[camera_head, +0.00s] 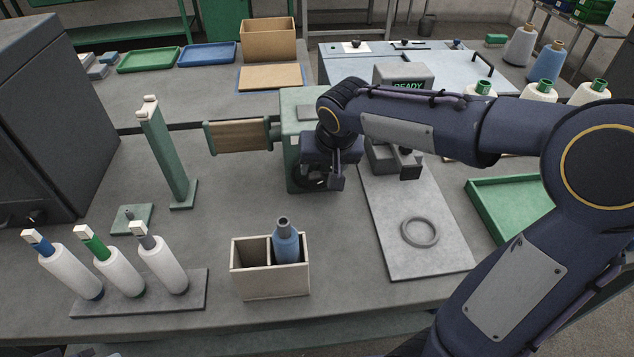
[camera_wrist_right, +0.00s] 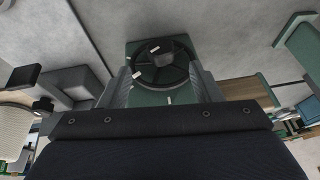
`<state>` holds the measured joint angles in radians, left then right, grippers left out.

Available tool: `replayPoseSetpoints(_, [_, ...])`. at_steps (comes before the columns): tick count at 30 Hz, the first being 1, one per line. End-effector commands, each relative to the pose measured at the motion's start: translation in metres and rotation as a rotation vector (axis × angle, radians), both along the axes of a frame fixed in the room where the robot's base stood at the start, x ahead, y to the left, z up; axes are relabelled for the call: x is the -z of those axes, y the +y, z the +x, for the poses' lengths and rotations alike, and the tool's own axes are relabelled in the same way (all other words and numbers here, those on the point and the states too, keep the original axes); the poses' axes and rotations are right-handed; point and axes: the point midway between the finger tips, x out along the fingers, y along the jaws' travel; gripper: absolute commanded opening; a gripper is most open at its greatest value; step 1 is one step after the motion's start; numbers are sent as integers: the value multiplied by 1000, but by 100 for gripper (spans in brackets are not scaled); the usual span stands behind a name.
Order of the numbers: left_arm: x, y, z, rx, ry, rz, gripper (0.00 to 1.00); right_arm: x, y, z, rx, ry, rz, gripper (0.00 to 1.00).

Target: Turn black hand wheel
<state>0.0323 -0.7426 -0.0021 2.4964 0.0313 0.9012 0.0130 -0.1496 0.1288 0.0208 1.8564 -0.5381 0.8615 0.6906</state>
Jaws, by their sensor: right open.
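The black hand wheel (camera_wrist_right: 160,64) has a rim, spokes and a dark knob, and sits on the face of a green machine housing (camera_wrist_right: 135,48). In the head view the housing (camera_head: 291,125) stands mid-table, and the wheel is mostly hidden behind my right gripper (camera_head: 333,180). In the wrist view my right gripper (camera_wrist_right: 162,82) is open, with one finger on each side of the wheel. I cannot tell whether the fingers touch the rim. My left gripper is not in view.
A wooden-faced paddle (camera_head: 238,135) sticks out left of the housing. A divided box (camera_head: 270,283) holding a blue bottle stands in front. A grey plate with a ring (camera_head: 420,232) and a green tray (camera_head: 510,205) lie to the right. White cones (camera_head: 117,271) stand front left.

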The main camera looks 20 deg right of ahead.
Motion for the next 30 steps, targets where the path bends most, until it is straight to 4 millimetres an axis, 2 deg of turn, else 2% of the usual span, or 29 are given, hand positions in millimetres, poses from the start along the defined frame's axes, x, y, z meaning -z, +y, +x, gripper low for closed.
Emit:
replayPoseSetpoints(5, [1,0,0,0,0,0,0,16,1,9,4,3,-4,58])
replayPoseSetpoints(12, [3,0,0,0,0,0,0,52,0,24,2,4,-3,58])
replayPoseSetpoints(16, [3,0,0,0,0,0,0,65,0,30,2,2,-3,58])
replayPoseSetpoints(27, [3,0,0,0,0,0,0,73,0,34,3,0,-2,58])
replayPoseSetpoints(28, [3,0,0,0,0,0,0,73,0,33,3,0,-2,57])
replayPoseSetpoints(30, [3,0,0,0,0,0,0,72,0,33,3,0,-2,48])
